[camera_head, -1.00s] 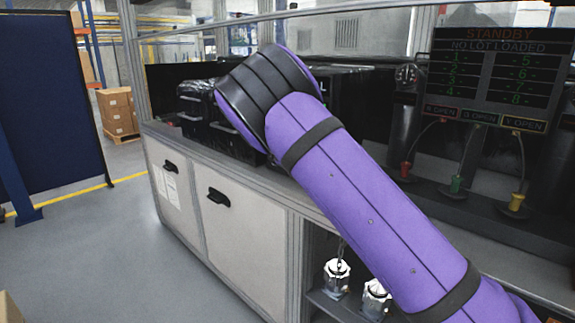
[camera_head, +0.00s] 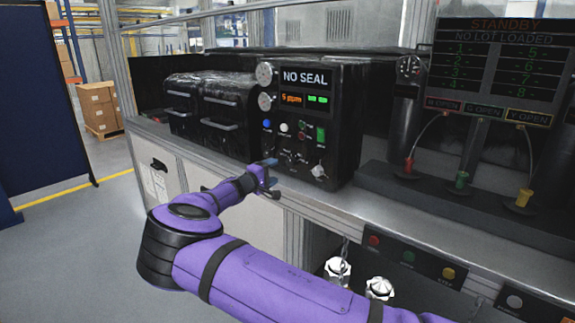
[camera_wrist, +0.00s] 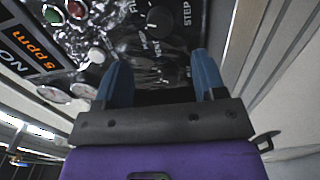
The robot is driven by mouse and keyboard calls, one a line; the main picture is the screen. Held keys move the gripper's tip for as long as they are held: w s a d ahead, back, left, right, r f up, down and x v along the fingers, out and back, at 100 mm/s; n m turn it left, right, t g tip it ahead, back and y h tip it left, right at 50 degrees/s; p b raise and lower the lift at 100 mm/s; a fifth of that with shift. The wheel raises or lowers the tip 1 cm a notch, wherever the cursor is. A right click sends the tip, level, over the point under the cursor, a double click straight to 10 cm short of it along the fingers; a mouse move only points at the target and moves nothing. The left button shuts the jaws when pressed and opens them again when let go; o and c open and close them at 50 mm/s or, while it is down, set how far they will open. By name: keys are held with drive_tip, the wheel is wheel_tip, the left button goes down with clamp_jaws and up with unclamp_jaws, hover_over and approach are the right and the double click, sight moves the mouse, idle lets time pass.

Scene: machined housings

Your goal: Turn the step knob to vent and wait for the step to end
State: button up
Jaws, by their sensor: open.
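The step knob (camera_wrist: 160,20) is a round black knob on a dark panel in the wrist view, with STEP printed beside it and small position labels around it. Where its pointer is set, I cannot tell. The panel belongs to the black control box (camera_head: 345,120) on the bench, whose displays read NO SEAL and 5 ppm. My gripper (camera_wrist: 162,75) is open and empty, its two blue fingers spread below the knob in the wrist view and apart from it. In the head view my gripper (camera_head: 268,178) is low in front of the box's left side.
Several buttons and a silver knob (camera_head: 318,170) crowd the panel. A status board (camera_head: 495,75) reading STANDBY, NO LOT LOADED is at right. Colored plugs stand on the right ledge. The floor at left is clear.

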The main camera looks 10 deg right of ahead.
sight(289, 163)
drive_tip(key=x, duration=0.8)
drive_tip(key=shift+w+d, duration=0.25)
drive_tip(key=shift+d, duration=0.05)
drive_tip(key=c, duration=0.9)
